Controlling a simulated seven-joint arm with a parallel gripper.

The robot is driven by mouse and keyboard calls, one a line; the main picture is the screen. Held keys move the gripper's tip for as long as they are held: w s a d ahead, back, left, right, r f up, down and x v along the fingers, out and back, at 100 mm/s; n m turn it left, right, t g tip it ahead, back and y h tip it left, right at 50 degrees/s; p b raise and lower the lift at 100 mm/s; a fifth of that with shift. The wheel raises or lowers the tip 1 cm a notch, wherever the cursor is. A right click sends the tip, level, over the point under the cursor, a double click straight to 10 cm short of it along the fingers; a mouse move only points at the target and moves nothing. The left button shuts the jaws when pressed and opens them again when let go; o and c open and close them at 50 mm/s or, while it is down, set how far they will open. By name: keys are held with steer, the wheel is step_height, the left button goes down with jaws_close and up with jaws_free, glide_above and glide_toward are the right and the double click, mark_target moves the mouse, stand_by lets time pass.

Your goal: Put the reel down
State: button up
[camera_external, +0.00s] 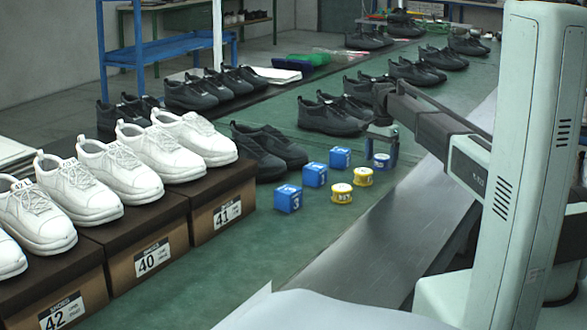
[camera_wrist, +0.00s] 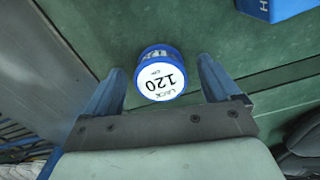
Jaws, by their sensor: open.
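The reel, a small round one with a blue rim and a white top marked 120 (camera_wrist: 162,80), lies between the fingers of my gripper (camera_wrist: 160,85) in the wrist view. Green surface shows around the reel, and I see gaps between it and both fingers. In the external view the reel (camera_external: 382,161) sits on the green bench top at the right, below my gripper (camera_external: 380,150). My gripper is open, with its fingers on either side of the reel. I cannot tell the exact height of the fingertips above the bench.
Two yellow reels (camera_external: 341,193) (camera_external: 363,176) and several blue cubes (camera_external: 315,174) stand left of my gripper. Black shoes (camera_external: 330,115) stand behind. White shoes (camera_external: 118,170) rest on brown boxes (camera_external: 222,214) at the left. The green bench (camera_external: 270,250) is clear in front.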

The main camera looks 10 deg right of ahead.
mark_target(381, 157)
step_height(381, 157, up, 12)
steer(key=shift+f, duration=0.2)
